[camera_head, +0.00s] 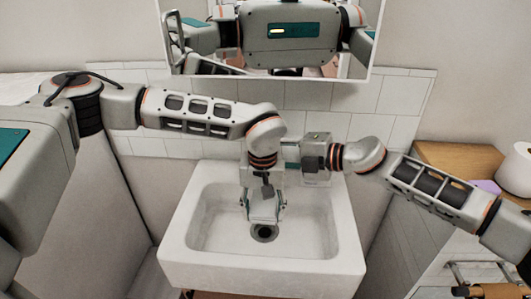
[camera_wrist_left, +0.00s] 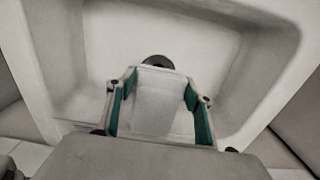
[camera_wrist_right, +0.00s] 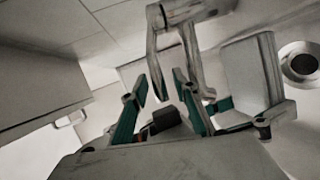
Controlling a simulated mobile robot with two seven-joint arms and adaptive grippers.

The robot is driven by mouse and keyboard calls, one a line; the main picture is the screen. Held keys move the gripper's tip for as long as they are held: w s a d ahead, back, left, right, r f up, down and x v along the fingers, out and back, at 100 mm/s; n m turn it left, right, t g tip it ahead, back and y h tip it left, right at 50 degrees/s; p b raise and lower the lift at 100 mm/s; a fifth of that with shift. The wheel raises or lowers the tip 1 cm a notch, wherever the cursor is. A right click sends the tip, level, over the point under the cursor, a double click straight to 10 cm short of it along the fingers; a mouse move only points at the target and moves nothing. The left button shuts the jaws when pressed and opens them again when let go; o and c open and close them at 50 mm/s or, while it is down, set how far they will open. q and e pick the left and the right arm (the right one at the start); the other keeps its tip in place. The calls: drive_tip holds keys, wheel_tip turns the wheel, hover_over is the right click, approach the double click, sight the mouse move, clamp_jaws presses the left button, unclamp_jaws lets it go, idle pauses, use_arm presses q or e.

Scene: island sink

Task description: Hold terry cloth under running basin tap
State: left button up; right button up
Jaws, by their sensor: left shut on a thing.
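A basin (camera_head: 190,255) is below the mirror. My left gripper (camera_head: 264,212) is low in it, pointing down over the drain. It is shut on the pale terry cloth (camera_wrist_left: 155,105), which hangs flat between its fingers; the cloth also shows in the right wrist view (camera_wrist_right: 243,70). The metal basin tap (camera_wrist_right: 155,55) shows in the right wrist view; in the head view my arms mostly hide it. My right gripper (camera_wrist_right: 160,82) is open, close to the tap, with a dark part behind the gap. I cannot make out a water stream.
The dark drain (camera_head: 264,232) is just below the cloth. A mirror (camera_head: 270,85) and white wall tiles (camera_head: 390,95) stand close behind the basin. A wooden cabinet top (camera_head: 455,158) with a toilet roll (camera_head: 517,168) and a lilac item (camera_head: 487,187) is at the right.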

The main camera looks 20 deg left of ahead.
clamp_jaws()
drive_tip(key=shift+w+a+r+m+g, duration=0.15)
drive_tip(key=shift+r+m+g, duration=0.15)
drive_tip(key=shift+r+m, duration=0.15)
unclamp_jaws()
drive_tip(key=v, duration=1.2)
drive_tip(key=shift+r, duration=0.25)
